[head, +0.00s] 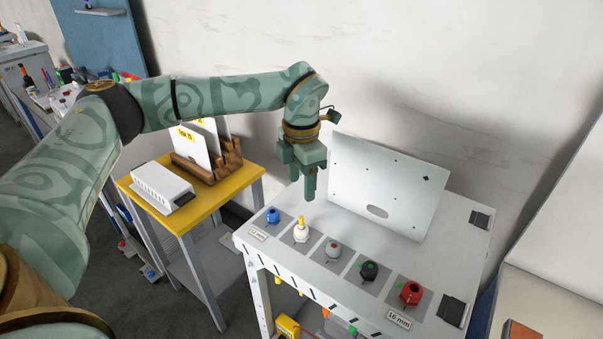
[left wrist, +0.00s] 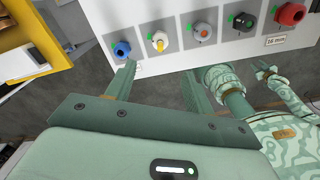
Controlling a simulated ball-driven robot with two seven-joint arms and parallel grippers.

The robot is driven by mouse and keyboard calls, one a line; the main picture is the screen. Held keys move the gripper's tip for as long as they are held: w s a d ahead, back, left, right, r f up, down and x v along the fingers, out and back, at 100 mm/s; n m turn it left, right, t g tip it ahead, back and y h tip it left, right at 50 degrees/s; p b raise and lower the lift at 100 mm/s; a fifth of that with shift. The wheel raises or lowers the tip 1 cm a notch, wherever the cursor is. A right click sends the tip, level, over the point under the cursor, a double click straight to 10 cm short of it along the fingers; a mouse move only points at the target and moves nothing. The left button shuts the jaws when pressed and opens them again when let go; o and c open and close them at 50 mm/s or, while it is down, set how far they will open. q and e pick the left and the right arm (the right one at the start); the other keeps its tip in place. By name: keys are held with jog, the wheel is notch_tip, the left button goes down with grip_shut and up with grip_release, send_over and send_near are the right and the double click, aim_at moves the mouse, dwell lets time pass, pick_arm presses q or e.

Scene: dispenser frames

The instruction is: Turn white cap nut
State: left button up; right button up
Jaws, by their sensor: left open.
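The white cap nut (head: 301,234) stands on a grey square in the front row of the white table, with a yellow peg rising from its top. It also shows in the left wrist view (left wrist: 160,43), beyond the gap between my fingertips. My left gripper (head: 301,187) points down above the table, over and slightly behind the nut, apart from it. Its two fingers are spread and empty. My right gripper (left wrist: 265,72) shows small at the right of the left wrist view, too small to judge its fingers.
A blue nut (head: 272,215) is left of the white one. Grey (head: 333,250), black (head: 369,271) and red (head: 411,292) nuts are to its right. A white upright panel (head: 390,185) stands behind. A yellow-topped side table (head: 215,205) holds a wooden rack and white box.

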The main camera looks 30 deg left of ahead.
pick_arm(q)
jog(key=shift+r, duration=1.35)
